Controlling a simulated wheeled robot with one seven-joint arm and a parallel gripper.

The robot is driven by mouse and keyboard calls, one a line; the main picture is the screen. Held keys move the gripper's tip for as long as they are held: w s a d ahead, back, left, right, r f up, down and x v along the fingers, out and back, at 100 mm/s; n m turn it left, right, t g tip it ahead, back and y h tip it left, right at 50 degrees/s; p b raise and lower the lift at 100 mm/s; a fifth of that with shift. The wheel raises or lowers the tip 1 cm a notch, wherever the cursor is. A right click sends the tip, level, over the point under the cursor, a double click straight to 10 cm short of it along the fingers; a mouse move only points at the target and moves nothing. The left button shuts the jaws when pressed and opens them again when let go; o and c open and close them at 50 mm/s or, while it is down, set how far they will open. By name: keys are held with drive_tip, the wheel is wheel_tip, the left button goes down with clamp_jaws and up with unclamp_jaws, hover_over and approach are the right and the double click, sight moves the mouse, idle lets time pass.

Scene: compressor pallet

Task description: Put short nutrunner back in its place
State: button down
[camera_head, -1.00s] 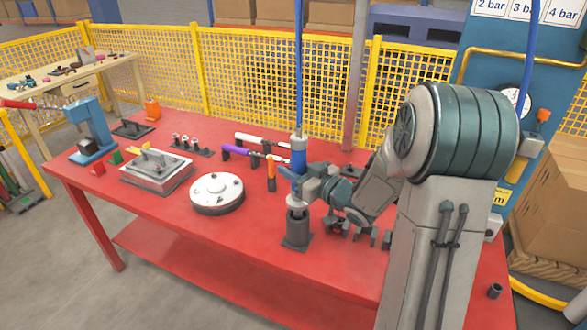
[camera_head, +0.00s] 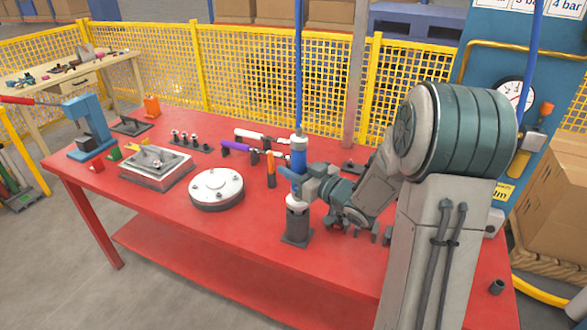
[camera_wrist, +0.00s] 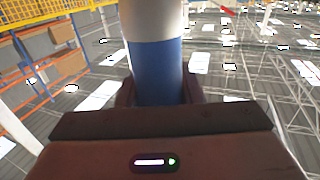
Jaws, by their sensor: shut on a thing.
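The short nutrunner (camera_head: 299,158) is an upright blue and white cylinder with a blue hose rising from its top. My gripper (camera_head: 301,184) is shut on its body from the right side. A dark grey stand (camera_head: 297,228) with a square base is directly below, and the tool's white lower end is at or in the stand's top. I cannot tell how deep it sits. In the wrist view the blue and white body (camera_wrist: 158,75) stands upright between the fingers; its lower end is hidden there.
A round white flange (camera_head: 216,186) lies left of the stand on the red table (camera_head: 150,215). An orange-handled tool (camera_head: 271,170) and a purple-handled tool (camera_head: 235,146) stand behind. Dark brackets (camera_head: 365,230) are close on the right beneath my arm.

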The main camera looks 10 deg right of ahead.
drive_tip(key=shift+f+b, duration=1.05)
drive_tip(key=shift+f, duration=0.05)
drive_tip(key=c, duration=0.9)
unclamp_jaws()
drive_tip(key=shift+s+f, duration=0.1)
drive_tip(key=shift+f, duration=0.05)
drive_tip(key=b+v, duration=0.1)
drive_tip(key=v, duration=1.2)
drive_tip(key=shift+s+d, duration=0.25)
